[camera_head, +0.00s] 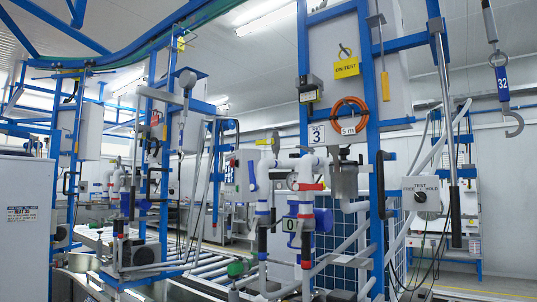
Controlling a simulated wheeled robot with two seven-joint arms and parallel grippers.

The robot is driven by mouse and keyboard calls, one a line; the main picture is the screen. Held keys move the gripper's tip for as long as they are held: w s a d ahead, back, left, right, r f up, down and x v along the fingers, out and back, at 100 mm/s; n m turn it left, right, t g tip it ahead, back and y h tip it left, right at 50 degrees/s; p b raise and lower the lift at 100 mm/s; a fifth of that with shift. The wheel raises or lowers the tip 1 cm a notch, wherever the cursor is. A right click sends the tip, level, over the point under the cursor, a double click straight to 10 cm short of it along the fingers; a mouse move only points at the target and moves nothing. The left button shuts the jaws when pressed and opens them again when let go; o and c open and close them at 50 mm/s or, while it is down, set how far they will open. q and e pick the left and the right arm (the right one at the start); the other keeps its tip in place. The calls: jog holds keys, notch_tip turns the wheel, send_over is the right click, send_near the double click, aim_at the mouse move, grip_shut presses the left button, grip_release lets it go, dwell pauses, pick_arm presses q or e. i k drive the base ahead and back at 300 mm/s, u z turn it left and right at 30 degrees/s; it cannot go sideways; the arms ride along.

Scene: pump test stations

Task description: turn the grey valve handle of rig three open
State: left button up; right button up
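Rig three is the blue frame (304,70) right of centre, with a white plate marked 3 (317,135). White upright pipes (251,180) with red and blue bands stand below the plate. A red valve part (307,187) and a round blue part (323,220) sit on this pipework. A grey cup-shaped part (344,186) is beside the pipes. I cannot surely pick out the grey valve handle among these parts, or tell its position. Neither of my grippers is in view.
A yellow ON TEST tag (346,69) and an orange hose coil (349,116) hang on rig three. A TEST/HOLD switch box (421,194) is to its right. A hook marked 32 (514,123) hangs at the far right. A roller conveyor (212,266) runs at left of centre.

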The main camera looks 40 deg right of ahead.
aim_at(310, 150)
jog(key=z, duration=0.55)
jog(key=i, duration=1.1)
jog(key=z, duration=1)
